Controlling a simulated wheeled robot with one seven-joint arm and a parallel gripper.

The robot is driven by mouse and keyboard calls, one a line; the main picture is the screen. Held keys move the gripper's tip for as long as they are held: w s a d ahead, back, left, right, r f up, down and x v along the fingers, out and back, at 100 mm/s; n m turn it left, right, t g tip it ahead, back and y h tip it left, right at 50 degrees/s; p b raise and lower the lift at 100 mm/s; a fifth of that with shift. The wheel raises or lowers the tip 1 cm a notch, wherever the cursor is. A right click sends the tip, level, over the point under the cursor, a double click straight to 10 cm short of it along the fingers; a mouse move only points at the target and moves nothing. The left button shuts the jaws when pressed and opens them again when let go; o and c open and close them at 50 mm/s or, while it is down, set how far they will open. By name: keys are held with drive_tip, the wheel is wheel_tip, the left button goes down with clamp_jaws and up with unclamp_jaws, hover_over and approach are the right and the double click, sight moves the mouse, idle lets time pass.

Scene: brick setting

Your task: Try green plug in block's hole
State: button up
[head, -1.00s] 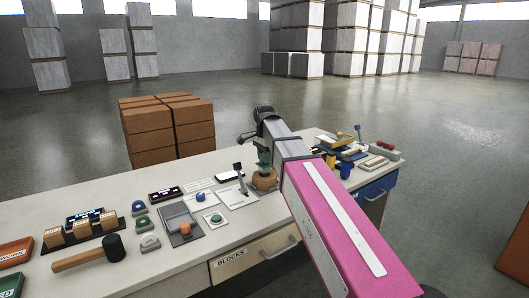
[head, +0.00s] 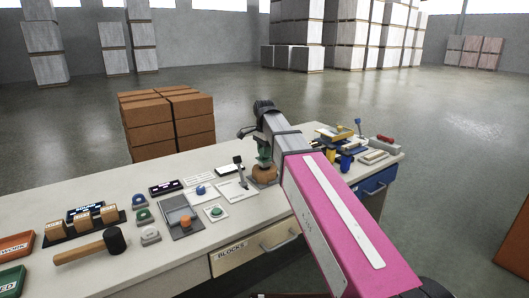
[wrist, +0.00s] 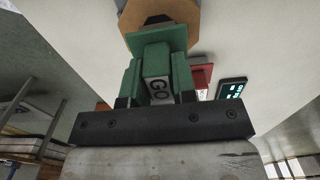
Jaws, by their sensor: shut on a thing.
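The tan, many-sided block (head: 264,176) stands on the table under my gripper (head: 264,157). In the wrist view my gripper (wrist: 158,75) is shut on the green plug (wrist: 157,45), which has a square green plate and a label reading "GO" on the part between the fingers. The block (wrist: 185,17) shows just beyond the plate at the top of the wrist view, with part of a dark opening visible. The plate overlaps the block in this view. The plug's far end is hidden, so I cannot tell whether it is in the hole or only close to it.
A lever panel (head: 237,189), a green button (head: 216,211) and a grey tray with an orange piece (head: 180,222) lie left of the block. A mallet (head: 95,247) lies farther left. Blue and yellow items (head: 342,150) crowd the table to the right.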

sight(265, 160)
drive_tip(key=shift+f, duration=2.1)
idle(1.4)
drive_tip(key=shift+r, duration=4.05)
